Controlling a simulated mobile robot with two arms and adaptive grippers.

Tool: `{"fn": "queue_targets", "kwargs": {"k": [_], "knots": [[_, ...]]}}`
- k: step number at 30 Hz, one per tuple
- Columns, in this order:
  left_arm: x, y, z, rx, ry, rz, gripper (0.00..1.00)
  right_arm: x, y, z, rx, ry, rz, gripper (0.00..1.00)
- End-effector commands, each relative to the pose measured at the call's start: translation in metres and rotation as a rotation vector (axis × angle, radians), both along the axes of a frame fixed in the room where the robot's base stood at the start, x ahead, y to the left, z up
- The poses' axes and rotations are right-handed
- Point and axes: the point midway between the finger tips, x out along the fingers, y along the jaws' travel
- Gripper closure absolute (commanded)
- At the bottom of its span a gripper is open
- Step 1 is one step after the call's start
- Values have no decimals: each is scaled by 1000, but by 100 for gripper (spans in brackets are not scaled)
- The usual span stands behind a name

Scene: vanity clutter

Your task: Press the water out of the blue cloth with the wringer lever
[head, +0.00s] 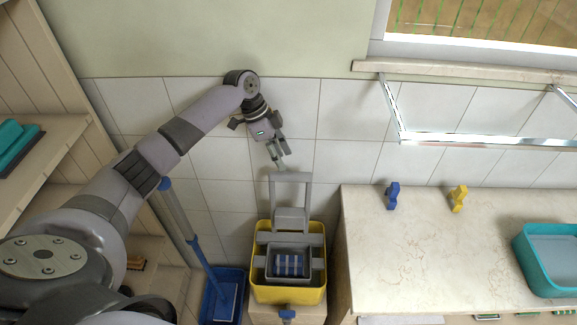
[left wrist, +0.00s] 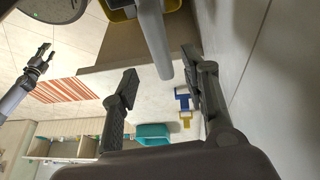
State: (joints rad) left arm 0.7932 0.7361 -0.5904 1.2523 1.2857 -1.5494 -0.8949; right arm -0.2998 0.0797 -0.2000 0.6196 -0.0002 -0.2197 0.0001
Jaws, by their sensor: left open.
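The blue cloth (head: 291,265) with white stripes lies in the grey wringer basket (head: 270,250) on top of the yellow bucket (head: 289,295). The wringer lever (head: 290,177), a grey U-shaped handle, stands upright at the back of the wringer. My left gripper (head: 279,163) is open just above the lever's top bar. In the left wrist view, a grey bar of the lever (left wrist: 153,40) appears between the spread fingers of my left gripper (left wrist: 158,85), with gaps on both sides. My right gripper (left wrist: 42,62) shows small in the left wrist view; its jaw state is unclear.
The tiled wall (head: 345,110) is close behind the lever.

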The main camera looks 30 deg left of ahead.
Motion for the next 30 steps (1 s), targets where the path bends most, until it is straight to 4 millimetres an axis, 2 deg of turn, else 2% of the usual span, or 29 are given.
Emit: {"fn": "queue_targets", "kwargs": {"k": [6, 12, 22, 30], "knots": [[4, -16, -34, -2, 2, 0, 58, 0, 0, 12, 0, 0, 0, 60], [5, -22, -52, 0, 1, 0, 58, 0, 0, 14, 0, 0, 0, 60], [6, -23, -55, 0, 0, 0, 59, 0, 0, 14, 0, 0, -1, 60], [6, -23, -55, 0, 0, 0, 77, 0, 0, 14, 0, 0, -1, 60]]}}
